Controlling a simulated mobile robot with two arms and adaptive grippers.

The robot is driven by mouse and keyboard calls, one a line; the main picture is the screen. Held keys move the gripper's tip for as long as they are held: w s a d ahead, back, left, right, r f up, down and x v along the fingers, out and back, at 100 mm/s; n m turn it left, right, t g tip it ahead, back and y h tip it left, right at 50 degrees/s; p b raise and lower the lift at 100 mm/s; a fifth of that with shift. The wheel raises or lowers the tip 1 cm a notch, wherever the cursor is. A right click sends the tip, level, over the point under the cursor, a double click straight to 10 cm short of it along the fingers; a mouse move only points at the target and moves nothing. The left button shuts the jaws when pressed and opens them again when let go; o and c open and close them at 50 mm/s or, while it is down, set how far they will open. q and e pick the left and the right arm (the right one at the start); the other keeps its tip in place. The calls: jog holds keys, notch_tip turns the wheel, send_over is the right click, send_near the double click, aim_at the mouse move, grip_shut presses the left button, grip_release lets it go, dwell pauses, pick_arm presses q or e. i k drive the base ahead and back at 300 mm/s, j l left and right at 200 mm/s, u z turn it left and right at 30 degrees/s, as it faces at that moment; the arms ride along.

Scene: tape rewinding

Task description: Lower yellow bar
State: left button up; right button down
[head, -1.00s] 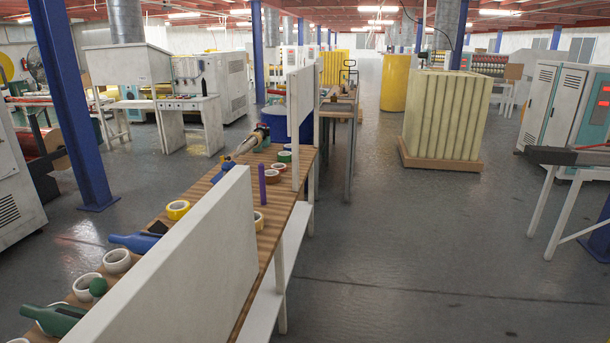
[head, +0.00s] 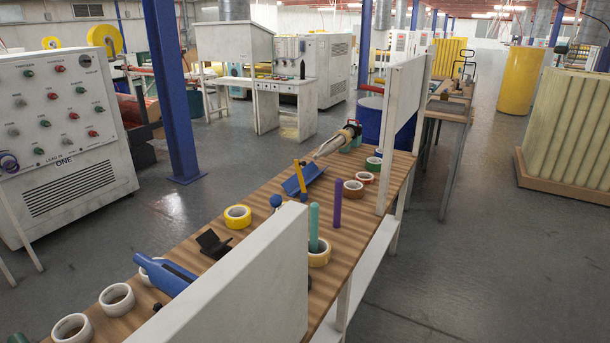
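A thin yellow bar (head: 300,177) stands upright, slightly tilted, on the wooden table in the head view. A blue piece (head: 304,178) lies beside it, and a small blue ball (head: 276,201) is near its foot. The white panel (head: 240,285) hides part of the area below the bar. Neither of my grippers is in view.
The long wooden table (head: 205,262) carries tape rolls, including a yellow one (head: 238,217), a purple stick (head: 337,203), a teal stick (head: 314,228) and a blue tool (head: 165,275). A control cabinet (head: 62,140) and blue post (head: 170,90) stand left.

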aim_at(297, 164)
jog(key=i+l+u, duration=0.2)
jog(key=i+l, duration=0.2)
jog(key=i+l+u, duration=0.2)
jog(key=l, duration=0.3)
jog(key=i+l+u, duration=0.2)
jog(key=i+l, duration=0.25)
